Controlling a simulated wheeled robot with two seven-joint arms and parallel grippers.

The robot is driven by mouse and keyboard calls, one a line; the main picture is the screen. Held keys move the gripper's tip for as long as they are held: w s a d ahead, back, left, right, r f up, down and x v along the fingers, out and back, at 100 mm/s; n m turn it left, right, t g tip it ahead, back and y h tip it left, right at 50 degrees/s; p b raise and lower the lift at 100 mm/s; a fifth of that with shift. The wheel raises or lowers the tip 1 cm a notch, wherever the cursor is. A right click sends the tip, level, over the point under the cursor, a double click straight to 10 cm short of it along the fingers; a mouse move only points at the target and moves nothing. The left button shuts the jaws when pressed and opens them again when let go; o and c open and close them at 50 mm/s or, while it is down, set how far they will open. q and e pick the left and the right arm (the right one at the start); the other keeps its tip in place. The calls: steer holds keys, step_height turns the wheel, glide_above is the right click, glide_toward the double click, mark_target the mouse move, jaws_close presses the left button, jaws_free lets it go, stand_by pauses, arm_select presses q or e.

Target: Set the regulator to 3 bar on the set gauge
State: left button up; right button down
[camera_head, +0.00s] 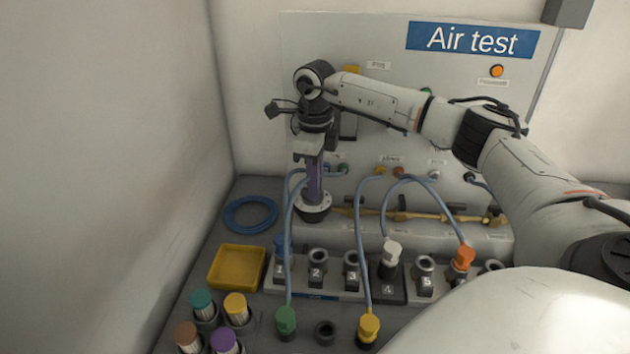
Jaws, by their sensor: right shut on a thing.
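My right gripper (313,183) comes in from the right and points down in front of the panel. Its fingers are shut on the round silver and black regulator (313,207) at the left end of a brass pipe (405,216). The fingers and wrist cover the upper part of the regulator. I cannot make out a set gauge face or a reading; my arm hides part of the panel there. My left gripper is not in view.
Below the regulator is a row of numbered sockets (317,268) with blue hoses looping over it. Coloured connectors (236,308) stand front left. The Air test panel (473,40) rises behind.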

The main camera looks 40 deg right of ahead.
steer(key=m, duration=0.6)
steer(key=shift+a, duration=0.15)
steer(key=m, duration=0.5)
steer(key=shift+a, duration=0.1)
steer(key=shift+m, duration=0.5)
steer(key=c, duration=1.8)
jaws_free()
steer(key=shift+c, duration=0.2)
step_height(320, 180, up, 10)
steer(key=shift+r+b, duration=0.2)
steer(key=shift+b, duration=0.2)
